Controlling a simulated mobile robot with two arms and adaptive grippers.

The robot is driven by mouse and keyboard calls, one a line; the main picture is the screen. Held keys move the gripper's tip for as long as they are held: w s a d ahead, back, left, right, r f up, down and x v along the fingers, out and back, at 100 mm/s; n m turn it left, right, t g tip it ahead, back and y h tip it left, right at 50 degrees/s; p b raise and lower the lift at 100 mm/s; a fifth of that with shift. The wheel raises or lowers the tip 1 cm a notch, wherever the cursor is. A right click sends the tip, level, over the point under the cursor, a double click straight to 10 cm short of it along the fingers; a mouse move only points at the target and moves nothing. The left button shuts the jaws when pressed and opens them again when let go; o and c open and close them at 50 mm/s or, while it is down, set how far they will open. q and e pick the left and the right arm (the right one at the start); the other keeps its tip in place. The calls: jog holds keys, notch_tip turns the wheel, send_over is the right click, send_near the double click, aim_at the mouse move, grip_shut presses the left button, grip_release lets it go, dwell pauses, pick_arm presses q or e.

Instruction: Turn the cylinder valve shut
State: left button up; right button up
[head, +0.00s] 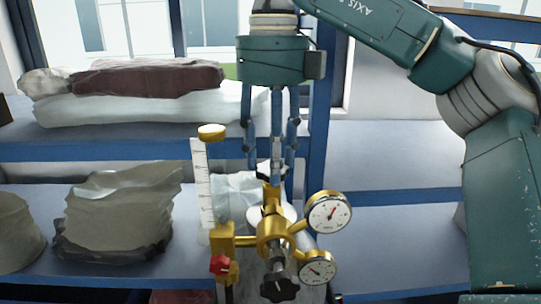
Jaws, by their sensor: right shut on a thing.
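The brass cylinder valve (271,196) stands upright in the lower middle of the head view, behind the brass regulator (270,238). My right gripper (269,172) comes down from above with its blue fingers on the top of the valve. It is shut on the valve's top, and the fingers hide most of the handle. The regulator carries two round white gauges, an upper one (329,212) and a lower one (317,269), and a black knob (278,285). The cylinder body is mostly hidden. My left gripper is not in view.
A clear scale tube (202,185) with a yellow cap and a red knob (219,264) stand just left of the valve. Blue-edged shelves behind hold wrapped bundles (130,108) and translucent bags (118,215). The shelves at right (390,160) are bare.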

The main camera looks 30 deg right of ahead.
jog(key=shift+s+f, duration=0.1)
jog(key=shift+f, duration=0.05)
dwell(0.3)
jog(key=o, duration=1.1)
jog(key=shift+s, duration=0.1)
jog(key=shift+o, duration=0.2)
jog(key=shift+s+d+r, duration=0.1)
jog(key=shift+s+r, duration=0.1)
jog(key=shift+r, duration=0.1)
jog(key=shift+w+r, duration=0.15)
jog(key=shift+r, duration=0.1)
notch_tip(320, 180, up, 11)
jog(key=shift+s+r, duration=0.15)
jog(key=shift+s, duration=0.05)
